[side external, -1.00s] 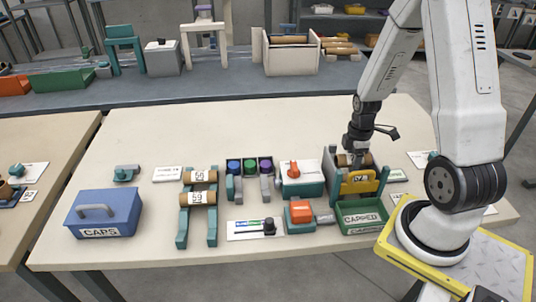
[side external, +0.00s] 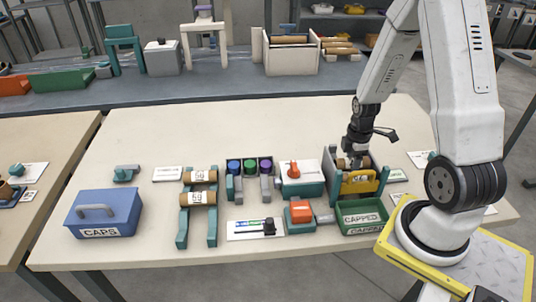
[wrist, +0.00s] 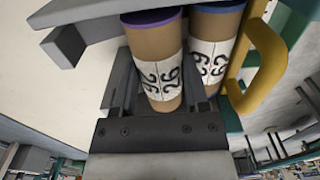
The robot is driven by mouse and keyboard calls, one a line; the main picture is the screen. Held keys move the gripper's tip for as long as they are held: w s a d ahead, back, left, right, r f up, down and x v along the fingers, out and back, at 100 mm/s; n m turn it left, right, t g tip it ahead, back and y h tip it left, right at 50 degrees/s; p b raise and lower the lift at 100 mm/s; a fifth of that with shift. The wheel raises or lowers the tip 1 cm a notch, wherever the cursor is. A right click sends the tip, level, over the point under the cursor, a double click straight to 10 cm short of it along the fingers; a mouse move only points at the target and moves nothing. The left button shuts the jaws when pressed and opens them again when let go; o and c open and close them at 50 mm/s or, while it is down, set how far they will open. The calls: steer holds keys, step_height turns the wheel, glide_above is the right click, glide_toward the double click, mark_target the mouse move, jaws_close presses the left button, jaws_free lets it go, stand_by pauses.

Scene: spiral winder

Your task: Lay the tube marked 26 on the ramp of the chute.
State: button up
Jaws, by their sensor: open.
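The chute (side external: 331,172) stands at the right of the table, with teal walls, a yellow front bar (side external: 361,187) and the green CAPPED box below. My gripper (side external: 355,161) is low over its ramp. A brown tube shows under my gripper, mostly hidden. In the wrist view, a tube with a purple cap (wrist: 150,55) lies between my open jaws (wrist: 157,92); its white label seems to read 26. A tube with a blue cap (wrist: 213,50) lies beside it, nearer the yellow bar (wrist: 268,60); its sideways label I cannot read surely. The surface under the purple-capped tube is hidden.
The green CAPPED box (side external: 342,219) is in front of the chute. A teal rack (side external: 182,225) with two tubes, a cap holder (side external: 235,182), a red-topped device (side external: 301,210) and a blue CAPS box (side external: 104,205) stand to the left. The table's back is clear.

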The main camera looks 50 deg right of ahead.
steer(key=shift+s+a, duration=0.2)
step_height(320, 180, up, 13)
steer(key=shift+w+d, duration=0.2)
stand_by(0.6)
steer(key=shift+a, duration=0.1)
stand_by(0.4)
steer(key=w+a+f+m+t, duration=0.1)
steer(key=a+m, duration=0.3)
steer(key=a, duration=0.6)
steer(key=w+a+f+m+t, duration=0.1)
steer(key=a+m, duration=0.4)
steer(key=a, duration=0.5)
steer(key=shift+w+a+f+t, duration=0.15)
steer(key=shift+w+a+t, duration=0.2)
steer(key=shift+w, duration=0.5)
stand_by(0.5)
